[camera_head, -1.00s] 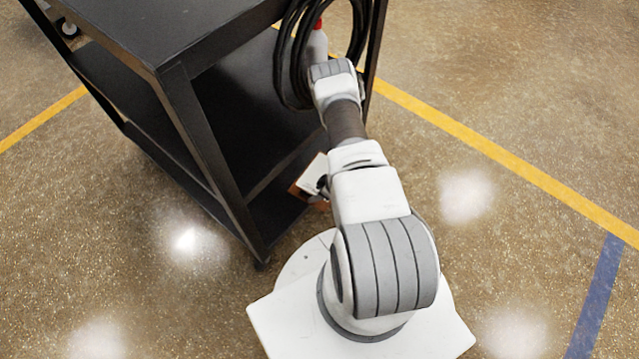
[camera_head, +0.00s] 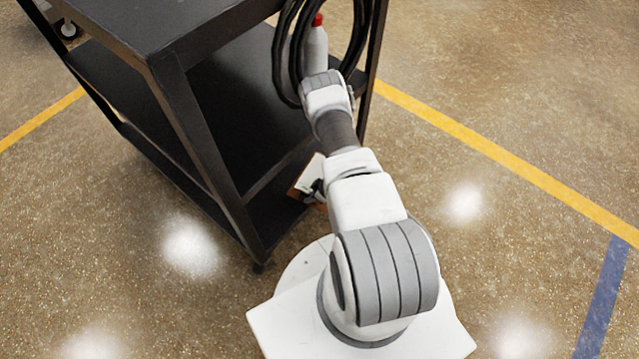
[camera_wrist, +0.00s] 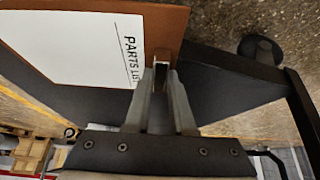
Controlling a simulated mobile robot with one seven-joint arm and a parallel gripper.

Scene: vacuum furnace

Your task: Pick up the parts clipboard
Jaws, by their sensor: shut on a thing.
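The parts clipboard (camera_wrist: 165,22) is a brown board with a white sheet printed "PARTS LIST", in the upper left of the wrist view. My gripper (camera_wrist: 161,68) is shut on its edge, close beside the printed heading. In the head view a small part of the clipboard (camera_head: 309,174) shows left of my arm, by the cart's lower shelf. My arm hides the rest of it there. I cannot tell whether the clipboard touches the shelf.
A black cart (camera_head: 150,22) with shelves and corner posts stands left of my arm. Black cable loops (camera_head: 290,55) hang at its side, with a red-capped white bottle (camera_head: 316,48) close by. The floor to the right is clear, with a yellow line (camera_head: 480,145).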

